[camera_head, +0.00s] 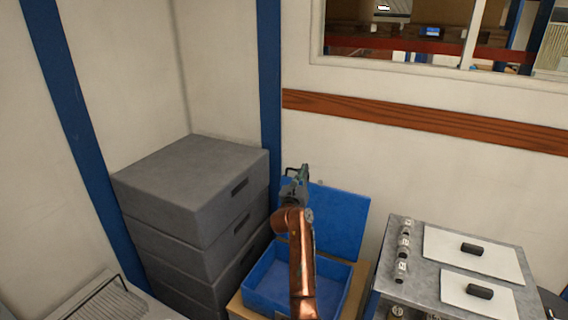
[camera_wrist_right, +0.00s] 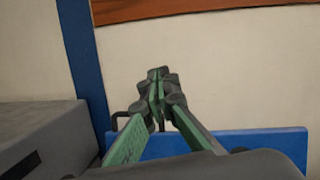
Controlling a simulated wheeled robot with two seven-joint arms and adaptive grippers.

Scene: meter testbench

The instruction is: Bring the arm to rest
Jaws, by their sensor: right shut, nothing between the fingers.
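My right arm (camera_head: 301,262), copper coloured, rises in front of the open blue box in the head view. My right gripper (camera_head: 303,172) is at its upper end, in front of the box's raised lid and the wall. In the right wrist view the green fingers of the gripper (camera_wrist_right: 160,82) meet at their dark tips, shut with nothing between them. My left gripper is not in view.
The blue box (camera_head: 262,270) with its raised lid (camera_head: 345,215) stands below the gripper. Stacked grey cases (camera_head: 190,185) stand to its left. A grey metal bench (camera_head: 408,262) with two white plates stands to the right. The wall is close behind.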

